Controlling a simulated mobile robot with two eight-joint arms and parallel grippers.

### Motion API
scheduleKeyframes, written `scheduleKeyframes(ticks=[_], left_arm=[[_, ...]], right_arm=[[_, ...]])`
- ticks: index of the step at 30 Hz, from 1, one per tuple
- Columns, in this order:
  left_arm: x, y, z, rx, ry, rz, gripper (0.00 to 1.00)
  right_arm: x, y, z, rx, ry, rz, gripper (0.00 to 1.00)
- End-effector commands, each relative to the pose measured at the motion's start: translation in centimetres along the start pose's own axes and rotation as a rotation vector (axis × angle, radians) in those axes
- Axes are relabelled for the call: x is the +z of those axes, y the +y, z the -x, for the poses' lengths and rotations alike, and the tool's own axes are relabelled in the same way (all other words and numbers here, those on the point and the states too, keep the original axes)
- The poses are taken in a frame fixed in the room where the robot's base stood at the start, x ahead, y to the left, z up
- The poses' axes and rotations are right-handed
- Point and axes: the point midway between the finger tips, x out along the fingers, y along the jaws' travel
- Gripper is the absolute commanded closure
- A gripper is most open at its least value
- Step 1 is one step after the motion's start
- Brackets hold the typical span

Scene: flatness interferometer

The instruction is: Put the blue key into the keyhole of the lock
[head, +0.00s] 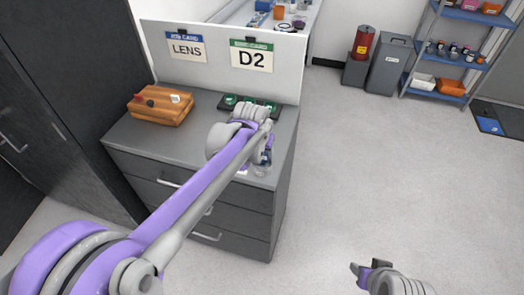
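My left arm reaches over the grey drawer cabinet (125,143). Its wrist covers most of my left gripper (265,148), which points down near the cabinet's right edge; its opening cannot be made out. Something small and bluish or clear shows just below it at the cabinet top, too small to identify. I cannot pick out the blue key, the lock or its keyhole; the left arm hides part of the cabinet top. My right gripper (368,269) is low in front, over the floor and away from the cabinet, with its fingers apart and nothing between them.
An orange-brown wooden box (155,110) with small items on top stands at the cabinet's left. A dark tray (227,105) with green round pieces lies by the back panel (220,62), which bears LENS and D2 cards.

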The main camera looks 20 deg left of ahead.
Motion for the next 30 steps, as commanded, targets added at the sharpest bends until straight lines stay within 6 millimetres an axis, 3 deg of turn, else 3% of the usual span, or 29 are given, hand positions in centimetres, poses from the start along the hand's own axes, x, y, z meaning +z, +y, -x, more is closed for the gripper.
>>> scheduleKeyframes(ticks=[5,6,11,22,30], left_arm=[[0.0,0.0,0.0,0.0,0.0,0.0,1.0],[0.0,0.0,0.0,0.0,0.0,0.0,0.39],[0.0,0.0,0.0,0.0,0.0,0.0,0.11],[0.0,0.0,0.6,0.0,0.0,0.0,0.11],[0.0,0.0,5.4,0.0,0.0,0.0,0.11]], right_arm=[[0.0,0.0,0.0,0.0,0.0,0.0,0.5],[0.0,0.0,0.0,0.0,0.0,0.0,0.5],[0.0,0.0,0.0,0.0,0.0,0.0,0.5],[-0.1,0.0,0.1,0.0,0.001,0.0,0.5],[-0.4,0.0,0.3,0.0,0.003,0.0,0.5]])
